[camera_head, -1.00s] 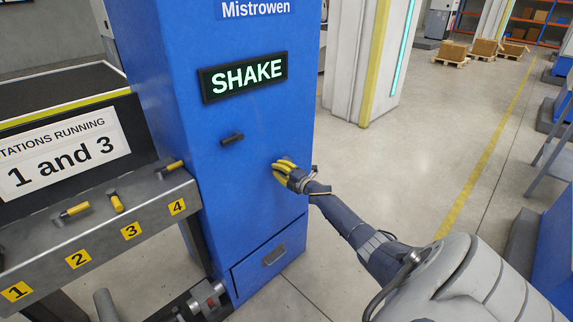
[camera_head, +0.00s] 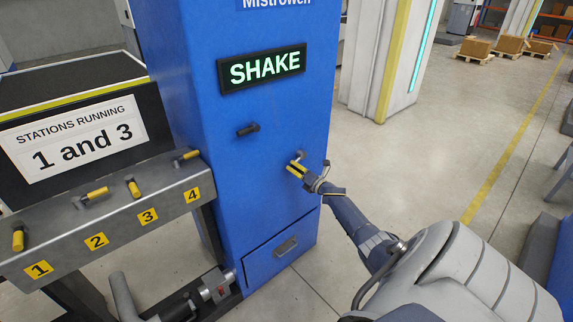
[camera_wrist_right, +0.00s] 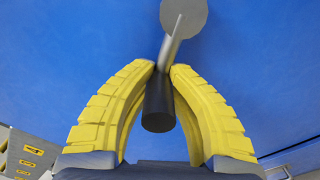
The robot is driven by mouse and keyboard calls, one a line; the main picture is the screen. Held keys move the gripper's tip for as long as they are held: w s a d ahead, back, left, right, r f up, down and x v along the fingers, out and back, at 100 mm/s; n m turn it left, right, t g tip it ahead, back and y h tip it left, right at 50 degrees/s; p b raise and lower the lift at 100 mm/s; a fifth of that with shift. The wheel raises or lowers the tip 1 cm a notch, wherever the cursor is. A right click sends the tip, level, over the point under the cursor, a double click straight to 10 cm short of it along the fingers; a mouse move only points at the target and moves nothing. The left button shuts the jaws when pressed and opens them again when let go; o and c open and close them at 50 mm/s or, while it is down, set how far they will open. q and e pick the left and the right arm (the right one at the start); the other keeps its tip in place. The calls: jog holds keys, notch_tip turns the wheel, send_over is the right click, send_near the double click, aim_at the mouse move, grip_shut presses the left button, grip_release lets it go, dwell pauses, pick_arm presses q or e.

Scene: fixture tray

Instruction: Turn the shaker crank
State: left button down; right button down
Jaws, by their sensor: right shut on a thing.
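The shaker crank shows in the right wrist view, with a grey round hub, a thin grey arm and a dark cylindrical handle (camera_wrist_right: 158,104). My right gripper (camera_wrist_right: 160,85) has its two yellow fingers shut around the crank handle, one on each side. In the head view my right gripper (camera_head: 297,167) is at the front face of the tall blue cabinet (camera_head: 205,110), below the lit "SHAKE" display (camera_head: 265,68). The crank is mostly hidden there by the fingers. My left gripper is not in view.
A dark protruding handle (camera_head: 248,129) sits on the cabinet face, up and left of my right gripper. A grey bench (camera_head: 65,245) at left carries several yellow-handled levers numbered 1 to 4. A sign (camera_head: 75,138) reads "STATIONS RUNNING 1 and 3". The floor (camera_head: 420,170) at right is clear.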

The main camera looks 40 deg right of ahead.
jog(key=shift+w+d+r, duration=0.1)
jog(key=shift+d+r, duration=0.05)
jog(key=shift+r, duration=0.25)
jog(key=c, duration=1.6)
grip_release()
jog(key=o, duration=0.4)
jog(key=shift+f, duration=0.3)
jog(key=shift+o, duration=0.2)
jog(key=s+a, duration=0.1)
jog(key=s, duration=1.1)
jog(key=shift+o, duration=0.2)
